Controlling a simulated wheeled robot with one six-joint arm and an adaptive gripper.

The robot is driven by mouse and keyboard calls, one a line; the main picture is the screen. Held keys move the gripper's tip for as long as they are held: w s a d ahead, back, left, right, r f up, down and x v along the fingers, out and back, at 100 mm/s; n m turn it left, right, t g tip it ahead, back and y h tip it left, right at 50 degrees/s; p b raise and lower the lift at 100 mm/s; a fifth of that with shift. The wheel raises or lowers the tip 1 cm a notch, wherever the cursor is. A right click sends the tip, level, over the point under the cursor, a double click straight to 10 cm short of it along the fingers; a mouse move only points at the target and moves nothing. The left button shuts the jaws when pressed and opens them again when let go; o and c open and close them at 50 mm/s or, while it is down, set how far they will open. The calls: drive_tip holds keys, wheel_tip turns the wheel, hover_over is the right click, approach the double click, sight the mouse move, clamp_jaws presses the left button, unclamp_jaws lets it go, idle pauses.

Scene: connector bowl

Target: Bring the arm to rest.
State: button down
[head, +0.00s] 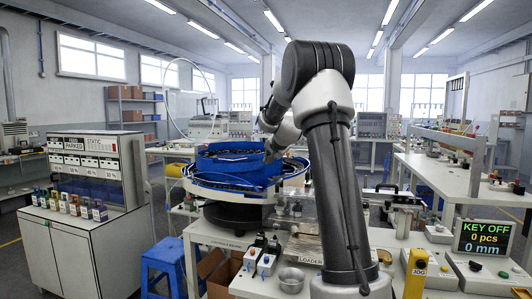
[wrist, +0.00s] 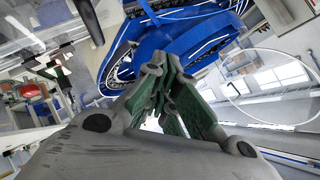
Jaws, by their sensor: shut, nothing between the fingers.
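My arm (head: 340,190) rises from the front of the bench right of the picture's middle, bends at a raised elbow and reaches away to the left. My gripper (wrist: 170,75) is shut, with its green-padded fingers together and nothing between them. In the head view, the fingers are too small and partly hidden to make out near the right rim of the blue feeder bowl (head: 228,168). In the wrist view, the blue bowl (wrist: 165,42) lies beyond the fingertips. I cannot tell how large the gap to it is.
A display (head: 484,238) reads KEY OFF, 0 pcs, 0 mm. A yellow JOG pendant (head: 415,273) and a small metal dish (head: 291,279) are near the front edge. A blue stool (head: 163,262) stands below. A white cabinet (head: 75,245) is on the left. Space above the bench looks open.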

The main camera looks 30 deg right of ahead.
drive_tip(key=shift+s+a+r, duration=0.4)
drive_tip(key=shift+a+r, duration=0.25)
drive_tip(key=shift+r, duration=0.1)
drive_tip(key=shift+s+a+r, duration=0.35)
drive_tip(key=shift+a+r, duration=0.3)
drive_tip(key=shift+r, duration=0.05)
drive_tip(key=s+a+f+n+g+y, duration=0.2)
drive_tip(key=s+a+f+n+g, duration=0.2)
drive_tip(key=s+f, duration=0.45)
drive_tip(key=s+a+n+g, duration=0.1)
drive_tip(key=s+a+n, duration=0.2)
drive_tip(key=s, duration=0.9)
drive_tip(key=s+a+n+g, duration=0.1)
drive_tip(key=s+a+n, duration=0.2)
drive_tip(key=s+a, duration=0.4)
drive_tip(key=s+a+f+n+g+y, duration=0.1)
drive_tip(key=s+a+n, duration=0.2)
drive_tip(key=s, duration=1.4)
drive_tip(key=a, duration=0.2)
drive_tip(key=shift+s+a, duration=0.35)
